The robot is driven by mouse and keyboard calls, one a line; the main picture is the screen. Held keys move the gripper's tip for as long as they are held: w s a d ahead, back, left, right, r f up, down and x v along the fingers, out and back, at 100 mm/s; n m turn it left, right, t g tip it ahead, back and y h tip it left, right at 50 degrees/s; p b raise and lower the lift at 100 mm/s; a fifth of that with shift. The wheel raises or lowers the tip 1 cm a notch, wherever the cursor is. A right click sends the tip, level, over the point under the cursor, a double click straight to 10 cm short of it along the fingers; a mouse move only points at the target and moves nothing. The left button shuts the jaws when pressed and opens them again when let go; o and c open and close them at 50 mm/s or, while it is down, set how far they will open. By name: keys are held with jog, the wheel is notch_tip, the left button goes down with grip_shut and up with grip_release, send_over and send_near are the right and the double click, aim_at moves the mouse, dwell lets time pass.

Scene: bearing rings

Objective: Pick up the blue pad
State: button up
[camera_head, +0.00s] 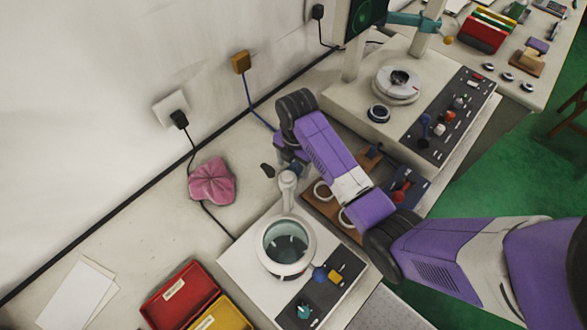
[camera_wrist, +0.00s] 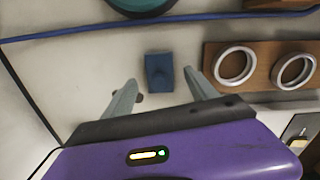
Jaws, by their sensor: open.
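The blue pad (camera_wrist: 159,72) is a small dark blue block lying on the pale bench top in the wrist view. My gripper (camera_wrist: 160,80) is open, with one grey finger on each side of the pad's near end in the picture. Nothing is between the fingers' tips in a grip, and I cannot tell the height above the pad. In the head view my gripper (camera_head: 287,158) points down at the bench behind the magnifier, and the pad cannot be made out clearly there.
A brown board with white rings (camera_wrist: 262,65) lies right of the pad. A blue cable (camera_wrist: 90,30) crosses beyond it. A small dark object (camera_wrist: 139,98) is by the left finger. The magnifier (camera_head: 286,246) and a pink cloth (camera_head: 212,181) are nearby.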

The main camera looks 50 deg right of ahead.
jog(key=shift+f, duration=0.4)
jog(key=shift+c, duration=0.5)
jog(key=c, duration=1.4)
jog(key=shift+o, duration=0.2)
jog(key=shift+r, duration=0.1)
